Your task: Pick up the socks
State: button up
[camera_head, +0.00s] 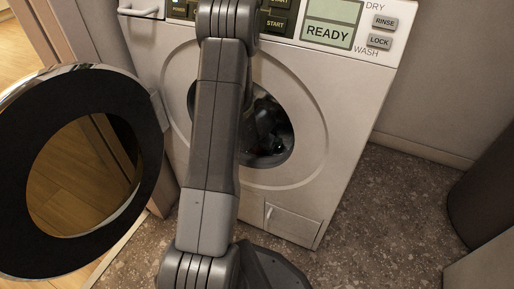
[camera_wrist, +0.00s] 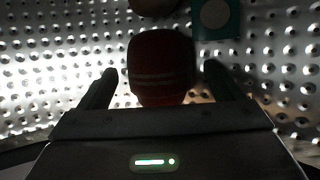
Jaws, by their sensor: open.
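A dark red, rounded piece of cloth with pale stripes, which looks like the socks (camera_wrist: 160,55), lies in the drum in the wrist view. My gripper (camera_wrist: 160,73) is open, with one dark finger on each side of the red cloth. Gaps show between the cloth and the fingers, and I cannot tell whether either touches it. In the head view my arm reaches through the washer's round opening (camera_head: 281,150). There the gripper is dark and hard to make out, and the socks are hidden.
The perforated metal drum wall (camera_wrist: 55,50) surrounds the gripper. A teal item with a pale disc (camera_wrist: 215,14) and a brownish item (camera_wrist: 153,6) are at the top. The washer door (camera_head: 150,140) stands open at left.

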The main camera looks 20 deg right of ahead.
jog(key=shift+f, duration=0.1)
jog(key=c, duration=1.1)
jog(key=shift+o, duration=0.2)
jog(key=shift+w+r, duration=0.1)
jog(key=shift+r, duration=0.1)
